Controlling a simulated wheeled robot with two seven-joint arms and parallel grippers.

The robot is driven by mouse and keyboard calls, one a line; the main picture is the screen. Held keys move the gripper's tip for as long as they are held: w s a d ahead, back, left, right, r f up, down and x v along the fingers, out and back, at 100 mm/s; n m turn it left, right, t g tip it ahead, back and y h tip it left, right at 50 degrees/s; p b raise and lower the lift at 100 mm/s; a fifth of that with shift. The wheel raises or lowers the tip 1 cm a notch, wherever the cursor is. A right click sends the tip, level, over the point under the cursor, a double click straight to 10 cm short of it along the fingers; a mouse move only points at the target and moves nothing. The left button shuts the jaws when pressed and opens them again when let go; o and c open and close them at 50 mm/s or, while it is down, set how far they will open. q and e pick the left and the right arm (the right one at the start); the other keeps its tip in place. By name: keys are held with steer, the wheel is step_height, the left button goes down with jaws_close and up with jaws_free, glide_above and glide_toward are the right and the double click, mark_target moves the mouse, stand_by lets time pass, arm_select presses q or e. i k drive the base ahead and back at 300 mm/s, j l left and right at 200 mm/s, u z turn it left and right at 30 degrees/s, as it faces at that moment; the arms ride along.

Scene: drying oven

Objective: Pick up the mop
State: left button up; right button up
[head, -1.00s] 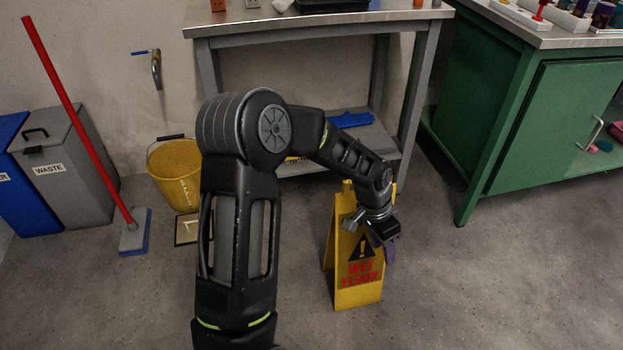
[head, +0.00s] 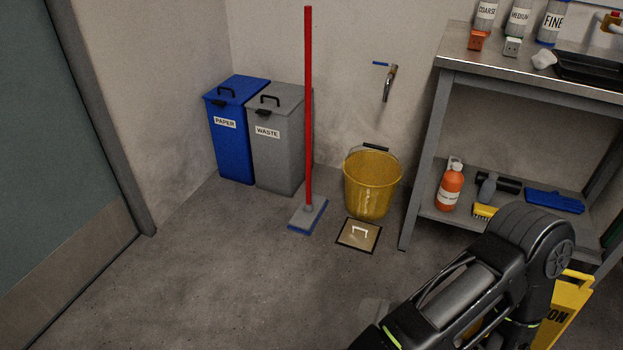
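The mop (head: 308,120) stands upright in the head view, left of centre. It has a long red handle and a flat grey and blue head (head: 308,216) resting on the floor. It stands just in front of the grey waste bin, and nothing holds it. One of my arms reaches in from the bottom right and bends near the right side, well away from the mop. Neither of my grippers can be seen.
A blue paper bin (head: 231,135) and grey waste bin (head: 276,150) stand behind the mop. A yellow bucket (head: 371,185) and floor hatch (head: 358,236) are to its right. A metal table (head: 440,75) and yellow sign (head: 573,305) are farther right. The left foreground floor is clear.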

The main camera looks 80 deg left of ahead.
mark_target(305, 219)
steer(key=i, duration=0.45)
steer(key=u, duration=2.9)
